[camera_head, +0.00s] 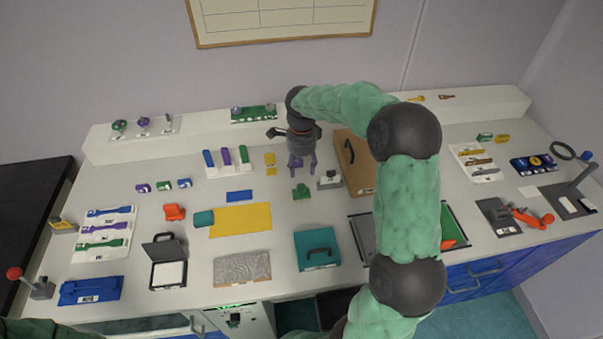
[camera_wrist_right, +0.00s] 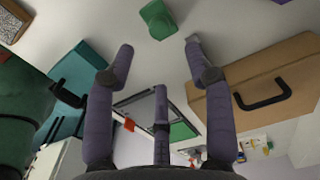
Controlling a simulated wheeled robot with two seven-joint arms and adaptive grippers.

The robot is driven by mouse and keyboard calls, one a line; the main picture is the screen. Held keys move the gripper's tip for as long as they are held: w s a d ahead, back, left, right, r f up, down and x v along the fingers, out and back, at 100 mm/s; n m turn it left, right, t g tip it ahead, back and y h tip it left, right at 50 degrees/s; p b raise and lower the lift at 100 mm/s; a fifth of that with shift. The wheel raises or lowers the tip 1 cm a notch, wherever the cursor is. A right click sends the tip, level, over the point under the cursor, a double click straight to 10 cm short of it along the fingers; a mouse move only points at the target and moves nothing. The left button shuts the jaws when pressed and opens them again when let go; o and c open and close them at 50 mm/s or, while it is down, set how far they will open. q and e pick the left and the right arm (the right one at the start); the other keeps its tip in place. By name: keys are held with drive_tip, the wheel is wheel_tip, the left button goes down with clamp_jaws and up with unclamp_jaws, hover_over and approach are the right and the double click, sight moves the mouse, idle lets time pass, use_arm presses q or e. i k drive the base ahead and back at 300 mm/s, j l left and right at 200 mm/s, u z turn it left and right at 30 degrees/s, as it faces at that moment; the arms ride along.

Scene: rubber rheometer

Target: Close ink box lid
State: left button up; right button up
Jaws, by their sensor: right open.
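The ink box appears to be the black box (camera_head: 168,275) at the front left of the bench in the head view. Its dark lid (camera_head: 163,249) stands raised at the back, and a white pad shows inside. My right gripper (camera_head: 302,166) is open and empty, with purple fingers, above the back middle of the bench, well to the right of and behind the box. The fingers also show spread in the right wrist view (camera_wrist_right: 158,48), where I cannot see the ink box. My left gripper is not in view; part of my left arm shows at the bottom left corner.
A small green block (camera_head: 300,191) lies just in front of my right gripper. A brown case (camera_head: 356,165) stands to its right, and a teal case (camera_head: 317,248) lies nearer the front. A yellow mat (camera_head: 245,220) and grey textured slab (camera_head: 242,267) lie right of the black box.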

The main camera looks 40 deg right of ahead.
sight(171, 249)
drive_tip(key=k+j, duration=0.7)
drive_tip(key=k, duration=0.2)
